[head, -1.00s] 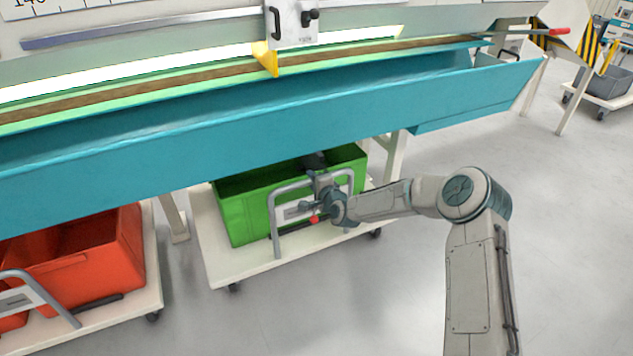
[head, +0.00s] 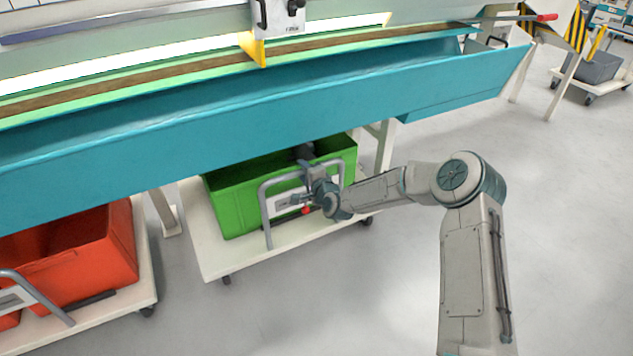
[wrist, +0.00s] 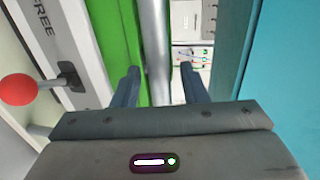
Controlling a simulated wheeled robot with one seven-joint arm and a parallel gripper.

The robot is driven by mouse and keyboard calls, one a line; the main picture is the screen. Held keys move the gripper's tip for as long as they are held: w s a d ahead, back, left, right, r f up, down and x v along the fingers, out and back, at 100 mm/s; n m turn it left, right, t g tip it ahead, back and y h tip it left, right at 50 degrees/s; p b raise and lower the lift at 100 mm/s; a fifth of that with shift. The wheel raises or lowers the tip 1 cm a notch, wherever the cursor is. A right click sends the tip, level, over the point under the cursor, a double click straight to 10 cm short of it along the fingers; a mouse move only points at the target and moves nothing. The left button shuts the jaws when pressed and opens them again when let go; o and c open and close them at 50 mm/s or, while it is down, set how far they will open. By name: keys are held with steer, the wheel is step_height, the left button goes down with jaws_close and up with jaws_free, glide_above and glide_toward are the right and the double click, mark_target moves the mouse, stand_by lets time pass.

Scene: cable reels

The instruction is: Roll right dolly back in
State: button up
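The right dolly (head: 215,262) is a white wheeled platform carrying a green bin (head: 232,210). It stands partly under the teal bench trough. Its grey tube handle (head: 266,222) rises at the near side. A plate on the handle (wrist: 60,40) reads "FREE" and has a lever with a red knob (wrist: 17,89). My gripper (head: 307,172) is at the handle's top bar. In the wrist view my gripper's fingers (wrist: 158,82) are apart, one on each side of the bar (wrist: 158,45), with gaps showing. The arm partly hides the handle's right side.
A left dolly (head: 110,308) with a red bin (head: 105,262) stands at the lower left. The teal trough (head: 200,130) overhangs both. White bench legs (head: 166,212) stand beside the right dolly. Open grey floor (head: 570,230) lies to the right.

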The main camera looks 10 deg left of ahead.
steer(key=p+v, duration=0.3)
steer(key=v, duration=0.9)
steer(key=shift+d+r, duration=0.15)
steer(key=s+d+r+n+g+h+p, duration=0.2)
steer(key=s+d+r+n+h+p, duration=0.15)
steer(key=d+r+p, duration=0.55)
steer(key=s+d+r+n+g+h+p, duration=0.25)
steer(key=s+d+r+p, duration=0.2)
steer(key=r, duration=0.85)
steer(key=s+d+r+n+g+h+p, duration=0.2)
steer(key=s+d+r+n+h+p, duration=0.15)
steer(key=d+r+p, duration=0.4)
steer(key=s+d+r+g+p, duration=0.1)
steer(key=s+d+r+p, duration=0.1)
steer(key=s+r+p, duration=0.2)
steer(key=s+d+r+g+p, duration=0.1)
steer(key=s+r+p, duration=0.3)
steer(key=s+r, duration=0.6)
steer(key=s+d+r+g+p, duration=0.1)
steer(key=s+d+r+p, duration=0.3)
steer(key=s+r, duration=0.3)
steer(key=shift+r+h, duration=0.35)
steer(key=shift+r, duration=0.55)
